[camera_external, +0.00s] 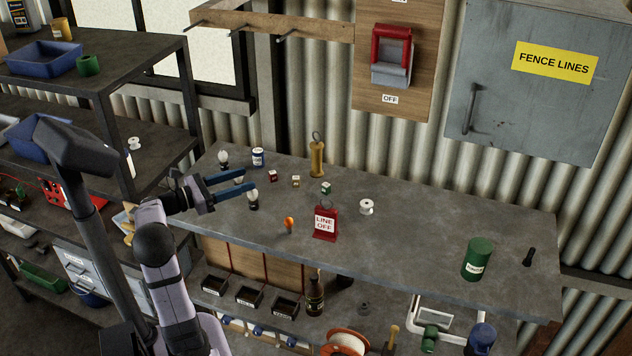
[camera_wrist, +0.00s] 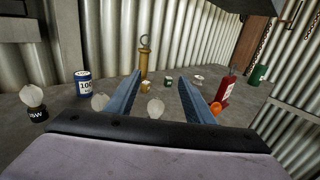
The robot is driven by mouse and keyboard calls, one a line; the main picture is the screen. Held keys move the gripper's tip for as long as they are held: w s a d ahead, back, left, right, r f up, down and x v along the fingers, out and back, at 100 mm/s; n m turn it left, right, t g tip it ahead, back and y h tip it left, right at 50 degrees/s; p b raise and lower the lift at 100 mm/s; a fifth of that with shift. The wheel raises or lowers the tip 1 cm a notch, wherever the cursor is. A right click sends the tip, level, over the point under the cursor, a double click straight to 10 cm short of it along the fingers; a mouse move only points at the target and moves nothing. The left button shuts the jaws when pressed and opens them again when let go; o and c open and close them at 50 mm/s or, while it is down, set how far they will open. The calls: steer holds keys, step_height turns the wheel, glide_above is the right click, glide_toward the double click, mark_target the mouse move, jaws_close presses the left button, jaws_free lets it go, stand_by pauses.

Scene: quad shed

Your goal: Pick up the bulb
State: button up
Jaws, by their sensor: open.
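A clear bulb (camera_external: 252,201) with a dark base stands on the bench by the tip of my lower finger. A third pale bulb top (camera_external: 239,179) is partly hidden among my fingers. My gripper (camera_external: 241,180) is open, its blue fingers spread above the bench. In the wrist view one glass globe (camera_wrist: 156,108) shows between the fingers and another (camera_wrist: 99,102) just left of the left finger. Their lower parts are hidden by my gripper body.
A small orange-topped item (camera_external: 289,224) and a red "LINE OFF" tag (camera_external: 325,223) stand to the right. A blue-and-white can (camera_external: 258,157), small cubes (camera_external: 296,181), a brass piece (camera_external: 317,158) and a white spool (camera_external: 366,206) stand behind. A green can (camera_external: 477,259) is far right.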

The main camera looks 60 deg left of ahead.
mark_target(250, 196)
step_height(250, 196, down, 7)
steer(key=shift+f+p, duration=0.1)
steer(key=shift+p, duration=0.65)
steer(key=shift+w+r+p, duration=0.3)
steer(key=shift+w, duration=0.3)
steer(key=shift+w+f, duration=0.2)
steer(key=shift+w, duration=0.55)
steer(key=shift+s, duration=0.1)
steer(key=shift+r, duration=0.1)
steer(key=w+p, duration=0.2)
steer(key=w, duration=0.2)
steer(key=shift+w+a, duration=0.1)
steer(key=shift+a, duration=0.05)
steer(key=shift+w+p, duration=0.3)
steer(key=shift+w, duration=0.1)
steer(key=c, duration=1.1)
